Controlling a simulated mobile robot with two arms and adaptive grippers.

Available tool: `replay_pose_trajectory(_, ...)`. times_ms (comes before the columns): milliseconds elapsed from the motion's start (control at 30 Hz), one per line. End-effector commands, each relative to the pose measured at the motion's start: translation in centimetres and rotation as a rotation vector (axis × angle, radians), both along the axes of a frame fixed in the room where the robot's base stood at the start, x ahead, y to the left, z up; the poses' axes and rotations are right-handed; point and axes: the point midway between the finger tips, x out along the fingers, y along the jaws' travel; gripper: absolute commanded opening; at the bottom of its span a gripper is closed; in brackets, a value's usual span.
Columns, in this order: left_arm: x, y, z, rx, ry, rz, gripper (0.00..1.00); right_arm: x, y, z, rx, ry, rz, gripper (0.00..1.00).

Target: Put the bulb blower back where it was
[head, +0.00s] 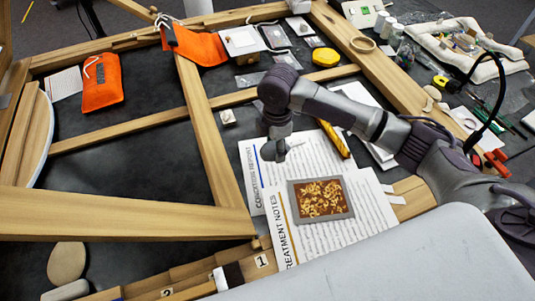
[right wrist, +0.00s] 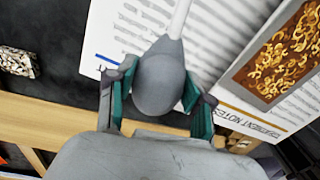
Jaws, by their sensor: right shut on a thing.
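The bulb blower is a grey rubber bulb with a pale nozzle (right wrist: 160,78). My right gripper (right wrist: 157,100) is shut on it, with a teal-padded finger on each side of the bulb and the nozzle pointing away. In the head view the right gripper (head: 273,148) hangs over the top of the condition report sheet (head: 251,178), and the blower (head: 271,152) shows small below it. I cannot tell whether the blower touches the paper. My left gripper is not in view.
The gilt fragment (head: 321,199) lies on the treatment notes sheet (head: 358,222), near the blower. A yellow tool (head: 334,138) lies right of the gripper. Wooden frame bars (head: 208,130) cross the dark table. An orange pouch (head: 102,82) lies at left. Dark table left of the papers is open.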

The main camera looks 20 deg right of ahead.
Motion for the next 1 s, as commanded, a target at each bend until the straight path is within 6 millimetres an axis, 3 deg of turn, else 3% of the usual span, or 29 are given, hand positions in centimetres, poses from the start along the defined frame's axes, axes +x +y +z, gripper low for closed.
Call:
replay_pose_trajectory(167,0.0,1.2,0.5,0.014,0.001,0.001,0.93,1.2,1.8,-1.2,0.001,0.0,-0.001,0.17)
replay_pose_trajectory(533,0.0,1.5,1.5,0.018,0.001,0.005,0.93,1.3,1.9,-5.2,-0.003,0.001,-0.001,0.17)
replay_pose_trajectory(933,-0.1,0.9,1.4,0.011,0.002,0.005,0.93,1.3,1.9,-5.8,-0.001,0.0,0.0,0.17)
replay_pose_trajectory(967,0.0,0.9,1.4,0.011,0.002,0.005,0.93,1.4,1.9,-5.7,-0.001,-0.001,0.0,0.57)
replay_pose_trajectory(1000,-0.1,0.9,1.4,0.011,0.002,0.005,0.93,1.3,1.9,-5.7,-0.001,-0.001,0.0,0.63)
